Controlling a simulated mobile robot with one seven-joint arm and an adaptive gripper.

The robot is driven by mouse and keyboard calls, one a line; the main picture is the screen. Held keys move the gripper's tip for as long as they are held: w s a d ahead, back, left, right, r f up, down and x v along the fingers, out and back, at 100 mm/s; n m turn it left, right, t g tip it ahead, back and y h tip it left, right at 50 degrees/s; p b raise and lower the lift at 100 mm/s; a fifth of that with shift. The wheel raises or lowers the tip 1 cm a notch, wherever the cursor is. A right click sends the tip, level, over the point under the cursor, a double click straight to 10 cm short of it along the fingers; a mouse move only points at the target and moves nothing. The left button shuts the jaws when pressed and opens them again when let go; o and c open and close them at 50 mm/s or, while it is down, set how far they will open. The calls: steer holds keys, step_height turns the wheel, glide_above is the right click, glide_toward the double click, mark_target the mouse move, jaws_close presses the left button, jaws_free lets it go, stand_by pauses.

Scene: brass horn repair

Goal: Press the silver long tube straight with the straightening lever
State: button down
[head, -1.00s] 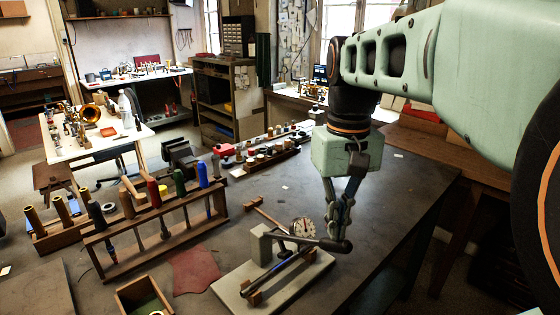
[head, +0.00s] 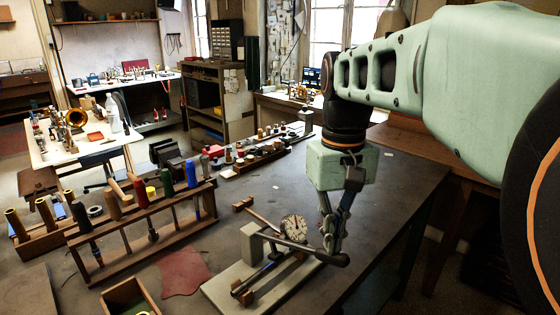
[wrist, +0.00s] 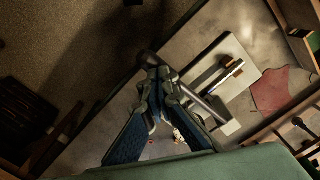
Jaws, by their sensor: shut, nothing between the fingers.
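The silver long tube (head: 259,276) lies across wooden blocks on the pale base (head: 218,293) of the straightening fixture. Part of it is hidden under the lever. The straightening lever (head: 308,248) is a dark bar running from the grey post (head: 252,243) to a thick knob at its right end, sloping down that way. My gripper (head: 332,247) is shut and empty, pointing down at the lever near its knob, and seems to touch it. The wrist view shows my fingertips (wrist: 158,75) at the lever (wrist: 205,103), with the tube (wrist: 222,82) beyond.
A dial gauge (head: 294,228) stands behind the lever. A wooden tool rack (head: 150,235), a red cloth (head: 183,270) and a small wooden box (head: 130,297) are to the left. The bench (head: 395,190) is mostly clear on the right.

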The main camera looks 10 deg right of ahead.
mark_target(335, 256)
steer(key=shift+s+f+b, duration=0.45)
steer(key=shift+f+b, duration=0.05)
steer(key=shift+b, duration=0.3)
steer(key=shift+s+d+f+b, duration=0.15)
steer(key=shift+f+b, duration=0.75)
steer(key=shift+f, duration=0.25)
steer(key=r+p, duration=0.2)
steer(key=w+a+r+p, duration=0.1)
steer(key=r+p, duration=0.2)
steer(key=w+r+p, duration=0.1)
steer(key=r+p, duration=0.1)
steer(key=shift+w+a+r, duration=0.2)
steer(key=shift+a+r, duration=0.05)
steer(key=shift+a, duration=0.1)
step_height(335, 256, up, 6)
steer(key=w+a+p, duration=0.1)
steer(key=w+p, duration=0.1)
steer(key=p, duration=0.5)
steer(key=shift+w+a+r, duration=0.2)
steer(key=shift+w+a, duration=0.1)
steer(key=shift+a, duration=0.05)
step_height(335, 256, up, 6)
steer(key=p, duration=0.5)
steer(key=shift+w+d+f+t, duration=0.1)
steer(key=shift+t, duration=0.2)
